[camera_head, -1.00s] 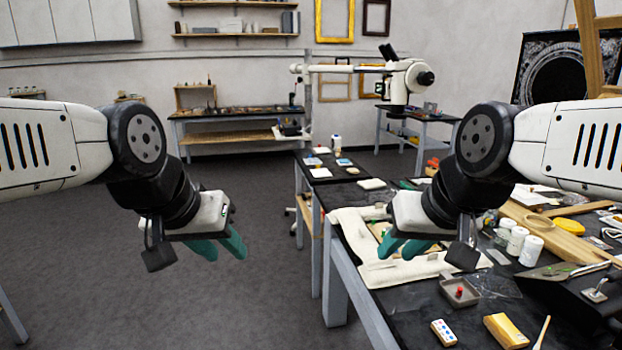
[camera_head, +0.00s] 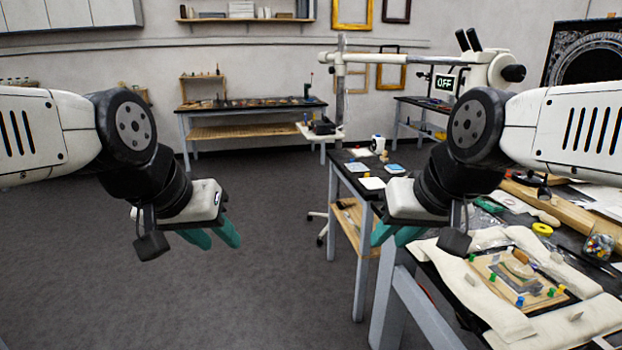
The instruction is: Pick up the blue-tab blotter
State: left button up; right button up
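On the small black side table (camera_head: 350,178) lie several flat pale pads. One pad with blue on it (camera_head: 395,168) lies at the right, and another bluish pad (camera_head: 357,167) lies left of it. They are too small to tell which is the blue-tab blotter. A plain white pad (camera_head: 372,183) lies nearer the front. My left gripper (camera_head: 212,236) hangs over open floor with its teal fingers apart and nothing between them. My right gripper (camera_head: 394,234) hangs in front of the side table in the picture, fingers apart and empty. Both are well short of the pads.
A large worktable at right carries white padding (camera_head: 490,300), a framed piece with coloured pegs (camera_head: 515,280) and a jar (camera_head: 598,247). A microscope arm (camera_head: 400,60) reaches above the side table. A back bench (camera_head: 250,104) stands by the wall. The left floor is clear.

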aim_at(352, 166)
jog(key=i+j, duration=0.2)
jog(key=i, duration=0.4)
jog(key=i+j, duration=0.2)
jog(key=i, duration=0.45)
jog(key=i+j, duration=0.2)
jog(key=i, duration=0.4)
jog(key=i+l, duration=0.2)
jog(key=i, duration=0.25)
jog(key=i+l+u, duration=0.1)
jog(key=i, duration=0.35)
jog(key=i+l, duration=0.25)
jog(key=l, duration=0.25)
